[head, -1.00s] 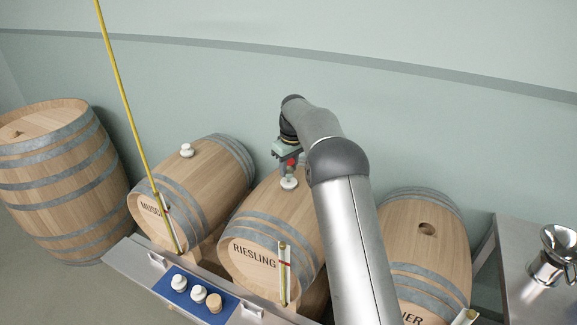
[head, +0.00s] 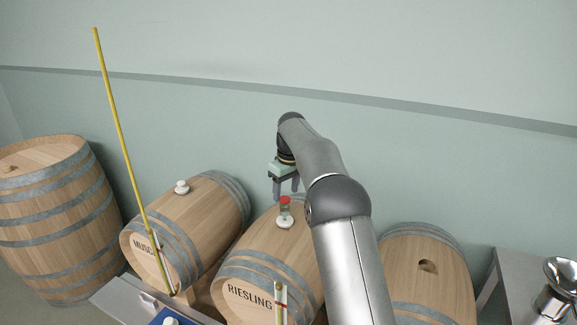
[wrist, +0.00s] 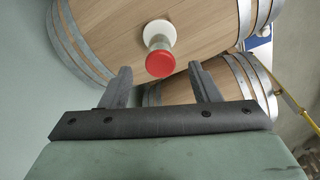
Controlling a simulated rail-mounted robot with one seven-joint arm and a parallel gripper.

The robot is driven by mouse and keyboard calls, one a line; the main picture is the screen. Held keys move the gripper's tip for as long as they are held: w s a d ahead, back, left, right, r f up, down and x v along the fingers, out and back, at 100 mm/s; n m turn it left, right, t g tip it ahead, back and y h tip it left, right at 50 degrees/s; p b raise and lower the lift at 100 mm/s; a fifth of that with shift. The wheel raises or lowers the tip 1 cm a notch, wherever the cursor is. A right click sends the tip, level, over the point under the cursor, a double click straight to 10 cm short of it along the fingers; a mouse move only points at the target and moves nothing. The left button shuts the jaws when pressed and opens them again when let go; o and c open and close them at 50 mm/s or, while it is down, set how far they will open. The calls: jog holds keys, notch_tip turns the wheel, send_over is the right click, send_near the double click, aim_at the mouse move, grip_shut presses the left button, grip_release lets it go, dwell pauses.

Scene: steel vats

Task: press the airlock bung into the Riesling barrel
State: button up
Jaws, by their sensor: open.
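The Riesling barrel (head: 265,262) lies on its side in the middle of the head view, its name on the front head. The airlock bung, with a white base and a red cap (head: 285,206), stands upright on top of this barrel. In the wrist view the bung (wrist: 160,50) shows its red cap in front of its white disc. How deep its base sits cannot be seen. My gripper (head: 286,190) is open and empty, just above and behind the red cap. In the wrist view my gripper's fingers (wrist: 161,82) are spread apart, with the bung beyond them.
The Muscat barrel (head: 190,225) with a white bung (head: 182,187) is at left. Another barrel (head: 425,270) with an open hole is at right. A thin yellow pole (head: 120,130) leans before the Muscat barrel. A steel table (head: 520,270) with a metal vessel (head: 557,290) stands far right.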

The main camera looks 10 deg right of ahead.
notch_tip(320, 180, up, 11)
jog(key=s+p, duration=0.1)
jog(key=shift+d, duration=0.3)
jog(key=shift+s, duration=0.15)
jog(key=s+r+m, duration=0.2)
jog(key=s+r, duration=0.1)
jog(key=s, duration=0.6)
jog(key=s+f+m, duration=0.1)
jog(key=s+f, duration=0.4)
jog(key=s, duration=0.7)
jog(key=s+f+m, duration=0.2)
jog(key=s+f, duration=0.3)
jog(key=s, duration=0.7)
jog(key=s+a+f+m, duration=0.1)
jog(key=s+f, duration=0.4)
jog(key=s, duration=0.7)
jog(key=shift+s+h, duration=0.35)
jog(key=shift+h, duration=0.05)
